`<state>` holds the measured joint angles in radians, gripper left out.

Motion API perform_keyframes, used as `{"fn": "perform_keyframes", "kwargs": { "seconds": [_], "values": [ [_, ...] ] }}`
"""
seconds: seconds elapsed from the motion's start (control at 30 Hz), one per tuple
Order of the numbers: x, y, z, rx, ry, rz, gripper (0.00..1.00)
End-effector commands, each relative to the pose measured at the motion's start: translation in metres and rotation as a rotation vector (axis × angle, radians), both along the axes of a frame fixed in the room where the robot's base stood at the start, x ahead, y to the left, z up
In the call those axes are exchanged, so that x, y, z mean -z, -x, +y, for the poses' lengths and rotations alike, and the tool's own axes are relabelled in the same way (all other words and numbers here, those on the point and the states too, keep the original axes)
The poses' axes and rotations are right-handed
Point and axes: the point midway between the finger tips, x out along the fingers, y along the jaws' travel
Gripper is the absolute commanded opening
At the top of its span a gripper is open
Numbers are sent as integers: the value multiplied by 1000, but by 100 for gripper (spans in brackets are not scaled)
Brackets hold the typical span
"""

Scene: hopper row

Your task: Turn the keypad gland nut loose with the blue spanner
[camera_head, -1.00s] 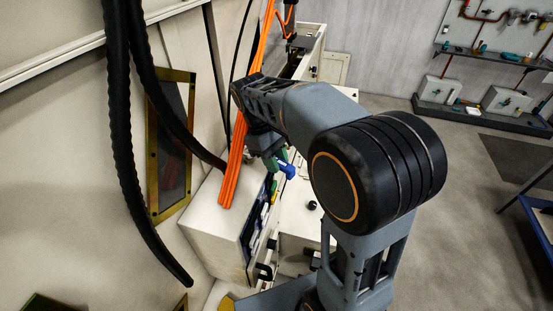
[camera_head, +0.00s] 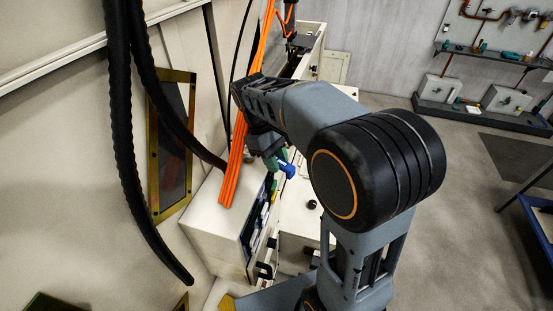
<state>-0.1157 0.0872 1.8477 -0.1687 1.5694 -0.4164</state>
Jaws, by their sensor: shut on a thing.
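My gripper (camera_head: 274,157) is at the upper middle, just above and beside the pale box (camera_head: 205,215) with the orange cables. It is shut on the blue spanner (camera_head: 288,170), of which a short blue end shows at the gripper's lower right. The rest of the spanner is hidden by the gripper and arm. I cannot make out the keypad gland nut, so I cannot tell whether the spanner touches it.
Orange cables (camera_head: 242,135) run down to the box top, close beside my gripper. Thick black hoses (camera_head: 120,120) hang at the left. A pale cabinet (camera_head: 318,50) stands behind. Open floor (camera_head: 480,220) lies to the right.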

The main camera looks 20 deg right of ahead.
Motion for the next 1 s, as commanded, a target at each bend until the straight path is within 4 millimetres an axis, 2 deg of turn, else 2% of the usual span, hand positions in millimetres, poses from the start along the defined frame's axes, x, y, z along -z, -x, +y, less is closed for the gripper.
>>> {"fn": "perform_keyframes", "kwargs": {
  "seconds": [0.47, 1.0],
  "values": [
    [1, 0, 0, 0, 0, 0, 0],
    [13, 0, 0, 0, 1, 1, 0]
  ]
}}
